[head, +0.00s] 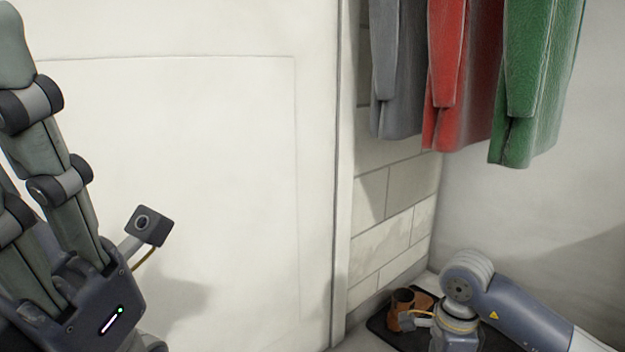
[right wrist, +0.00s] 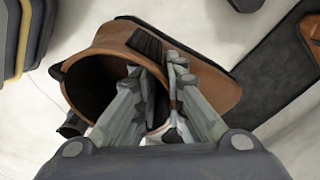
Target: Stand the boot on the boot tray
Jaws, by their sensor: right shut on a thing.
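In the right wrist view, a brown boot (right wrist: 110,42) has its dark opening toward the camera, and its front part extends right, overlapping the dark boot tray (right wrist: 283,75) in the picture. My right gripper (right wrist: 162,75) is shut on the wall of the boot's shaft. I cannot tell whether the sole touches anything. In the head view, the tray (head: 380,329) lies low at the right, partly hidden by my right gripper (head: 455,335), whose fingertips are hidden. My left gripper (head: 50,200) is raised at the left, its fingers partly cut off.
A brown boot-like item (head: 402,300) shows on the tray; I cannot tell whether it is the held boot. Another brown item (right wrist: 313,32) shows at the wrist view's right edge. Grey (head: 397,80), red (head: 465,80) and green (head: 535,80) garments hang above. A white panel (head: 200,150) stands left.

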